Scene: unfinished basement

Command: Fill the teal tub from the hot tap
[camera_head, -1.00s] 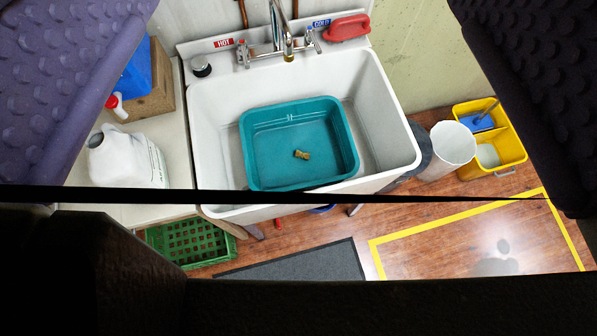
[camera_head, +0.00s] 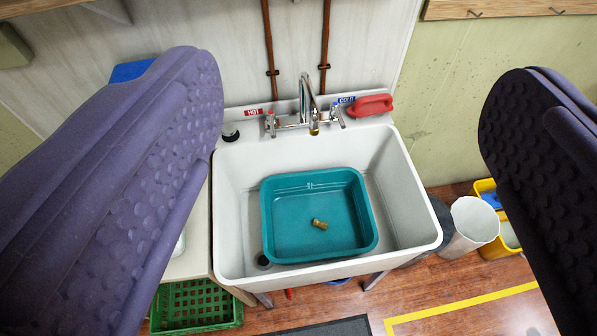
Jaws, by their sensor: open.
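The teal tub (camera_head: 290,250) sits on the floor of the white utility sink (camera_head: 231,225). A small brass-coloured piece (camera_head: 320,224) lies in it, and I see no clear sign of water. The chrome faucet (camera_head: 307,98) stands at the sink's back, its spout tip above the back of the basin. The hot tap handle (camera_head: 270,124) is on the left, by a red HOT label (camera_head: 254,113). The cold tap handle (camera_head: 338,115) is on the right, by a blue COLD label (camera_head: 346,100). My gripper (camera_head: 350,125) is open, its two purple padded fingers wide apart and empty in front of the sink.
A red scrub brush (camera_head: 369,105) lies on the sink's back ledge at right. A dark stopper (camera_head: 230,132) sits at the ledge's left. A green crate (camera_head: 196,304) is at lower left.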

